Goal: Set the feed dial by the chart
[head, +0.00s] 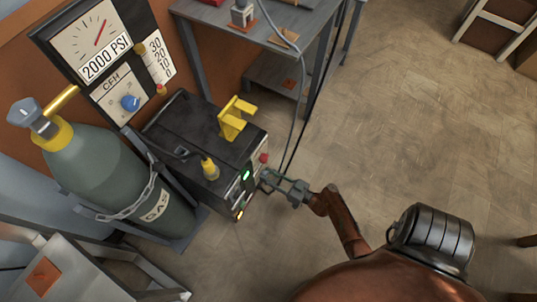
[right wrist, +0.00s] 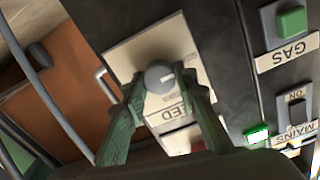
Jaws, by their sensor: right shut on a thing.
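The feed dial (right wrist: 158,78) is a grey round knob with a light pointer mark, in front of a cream plate (right wrist: 128,52) whose label is partly hidden and reads "...EED". My right gripper (head: 268,179) reaches the front of the black welder box (head: 180,125) from the right in the head view. In the right wrist view its green-tinted fingers (right wrist: 161,88) are shut on the dial, one on each side. The dial's setting is too small to read. No chart can be made out for sure. My left gripper is not in view.
A gas cylinder (head: 100,165) stands left of the box, below a gauge panel (head: 95,40). Cables hang close to my right gripper.

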